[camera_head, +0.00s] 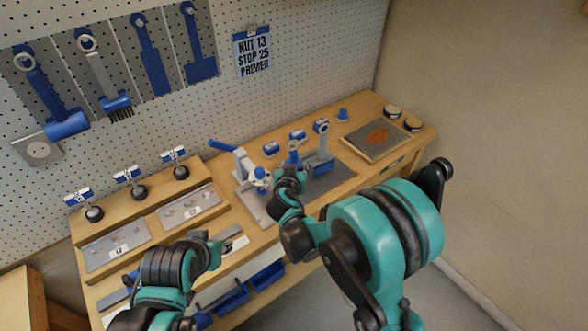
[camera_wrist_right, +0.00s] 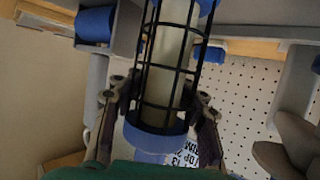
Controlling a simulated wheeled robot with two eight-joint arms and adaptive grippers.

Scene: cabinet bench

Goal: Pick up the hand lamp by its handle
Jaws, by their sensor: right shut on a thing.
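The hand lamp fills the middle of the right wrist view: a pale tube in a black wire cage (camera_wrist_right: 170,65), with a blue collar and a lighter blue handle (camera_wrist_right: 152,142) below it. My right gripper (camera_wrist_right: 160,118) has one finger on each side of the lamp around the collar and handle, shut on it. The fingers' exact contact is partly hidden. In the head view my right gripper (camera_head: 288,178) is over the bench and largely hides the lamp. My left gripper (camera_head: 222,243) is over the bench's front left, away from the lamp; its jaw opening is unclear.
Close around the right gripper are a grey-and-blue clamp-like tool (camera_head: 248,170) and a ring-topped tool (camera_head: 320,145). A wooden board (camera_head: 362,146) and round tins (camera_head: 412,124) are at the right. Shallow trays (camera_head: 115,246) lie left. Blue bins (camera_head: 232,298) are below.

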